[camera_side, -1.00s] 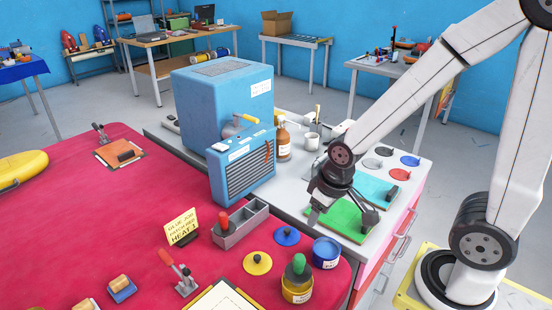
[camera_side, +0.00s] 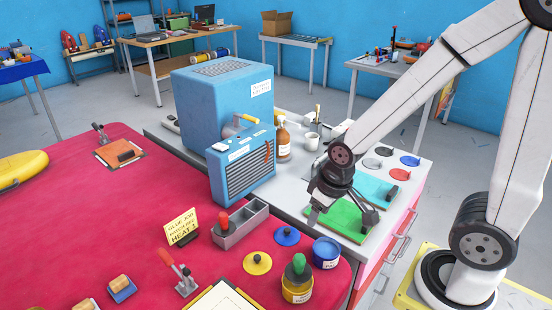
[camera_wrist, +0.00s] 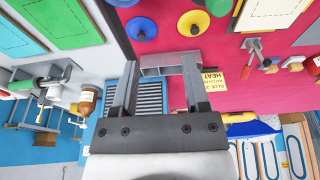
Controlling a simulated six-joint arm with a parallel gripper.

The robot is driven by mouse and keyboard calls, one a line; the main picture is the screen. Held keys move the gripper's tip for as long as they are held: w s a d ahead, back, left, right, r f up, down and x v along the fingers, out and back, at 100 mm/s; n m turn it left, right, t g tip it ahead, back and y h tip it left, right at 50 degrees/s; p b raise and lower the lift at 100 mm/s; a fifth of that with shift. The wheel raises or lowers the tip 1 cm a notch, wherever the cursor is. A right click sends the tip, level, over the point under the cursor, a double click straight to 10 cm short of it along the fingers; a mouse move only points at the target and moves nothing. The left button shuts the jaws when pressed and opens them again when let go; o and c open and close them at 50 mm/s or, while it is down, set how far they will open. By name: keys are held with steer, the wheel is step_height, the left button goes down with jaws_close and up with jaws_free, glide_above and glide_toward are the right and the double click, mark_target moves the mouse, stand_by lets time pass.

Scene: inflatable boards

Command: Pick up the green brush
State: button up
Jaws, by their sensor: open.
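The green brush (camera_side: 299,263) stands in a yellow glue pot (camera_side: 297,289) near the front edge of the red table. Only its green handle end shows; the rest is hidden in the pot. In the wrist view the green top of the brush (camera_wrist: 219,7) is cut by the upper edge, right of centre. My gripper (camera_side: 341,212) is open and empty, above the green board on the white counter, behind and right of the pot in the side view. In the wrist view my two fingers (camera_wrist: 158,72) are spread with nothing between them.
A blue pot (camera_side: 326,253) stands beside the yellow pot. Blue and yellow knobbed discs (camera_side: 257,263) and a grey divided box (camera_side: 240,226) with a red-handled tool lie nearby. A blue heater (camera_side: 223,120) rises behind. A toggle clamp (camera_side: 184,280) stands at left.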

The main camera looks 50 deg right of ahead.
steer(key=o, duration=0.3)
stand_by(0.5)
steer(key=m+g+y, duration=0.3)
steer(key=m+y, duration=1.1)
steer(key=m, duration=0.4)
glide_toward(299, 267)
step_height(299, 267, down, 2)
steer(key=shift+h, duration=0.3)
steer(key=shift+w+x, duration=0.15)
steer(key=shift+x, duration=1.3)
steer(key=shift+w+x, duration=0.15)
steer(key=shift+x, duration=1.35)
steer(key=shift+w+x, duration=0.15)
steer(key=shift+x, duration=1.3)
steer(key=shift+r, duration=0.1)
